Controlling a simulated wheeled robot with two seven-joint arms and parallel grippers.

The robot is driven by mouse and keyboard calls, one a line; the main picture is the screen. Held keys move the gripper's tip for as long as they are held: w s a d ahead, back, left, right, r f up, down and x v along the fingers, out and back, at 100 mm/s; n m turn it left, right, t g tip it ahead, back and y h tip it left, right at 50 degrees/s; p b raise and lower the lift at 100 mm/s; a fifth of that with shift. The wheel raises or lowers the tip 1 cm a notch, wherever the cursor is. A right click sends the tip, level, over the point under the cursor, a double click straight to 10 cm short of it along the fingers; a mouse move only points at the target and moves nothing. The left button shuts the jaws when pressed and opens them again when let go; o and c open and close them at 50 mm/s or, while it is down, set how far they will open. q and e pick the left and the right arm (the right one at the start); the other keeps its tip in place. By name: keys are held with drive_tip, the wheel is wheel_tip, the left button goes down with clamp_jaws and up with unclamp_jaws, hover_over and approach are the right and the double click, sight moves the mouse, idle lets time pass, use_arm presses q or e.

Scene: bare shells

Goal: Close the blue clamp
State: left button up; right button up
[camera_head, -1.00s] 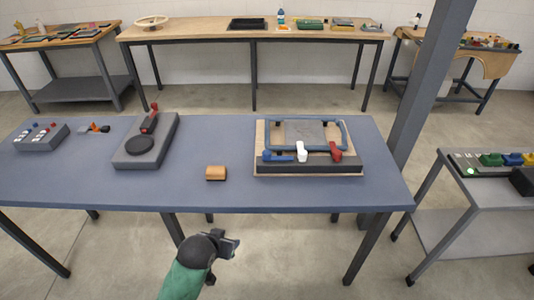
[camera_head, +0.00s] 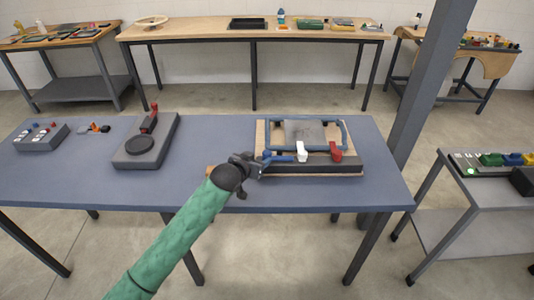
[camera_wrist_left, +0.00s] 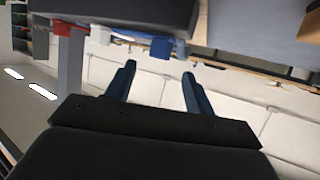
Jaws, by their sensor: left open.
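The blue clamp (camera_head: 285,158) is on the dark front bar of the screen frame fixture, at its left end. Its lever points left, partly hidden by my left gripper (camera_head: 266,160). White (camera_head: 302,150) and red (camera_head: 336,152) clamps stand to its right. In the left wrist view the open, empty left gripper (camera_wrist_left: 159,72) has the blue clamp's end (camera_wrist_left: 162,47) in line with the gap between its fingers; contact cannot be told. The white clamp (camera_wrist_left: 124,35) and red clamp (camera_wrist_left: 70,28) also show there. My right gripper is out of view.
The fixture's wooden base (camera_head: 262,135) and blue frame (camera_head: 347,131) sit on the blue table (camera_head: 80,185). A grey device with a red lever (camera_head: 146,145) stands left.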

sight(266, 153)
use_arm(q)
drive_tip(key=p+x, duration=0.2)
drive_tip(key=x, duration=0.4)
drive_tip(key=shift+w+d+p, duration=0.2)
drive_tip(key=shift+w+p, duration=0.05)
drive_tip(key=shift+p, duration=0.1)
drive_tip(key=shift+w+d+f, duration=0.25)
drive_tip(key=shift+w+f, duration=0.1)
drive_tip(key=shift+w, duration=0.15)
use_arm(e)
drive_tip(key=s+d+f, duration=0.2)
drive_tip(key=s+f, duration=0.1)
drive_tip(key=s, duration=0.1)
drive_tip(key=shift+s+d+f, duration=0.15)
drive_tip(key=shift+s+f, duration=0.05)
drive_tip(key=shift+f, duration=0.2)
use_arm(q)
drive_tip(key=shift+c, duration=0.2)
clamp_jaws()
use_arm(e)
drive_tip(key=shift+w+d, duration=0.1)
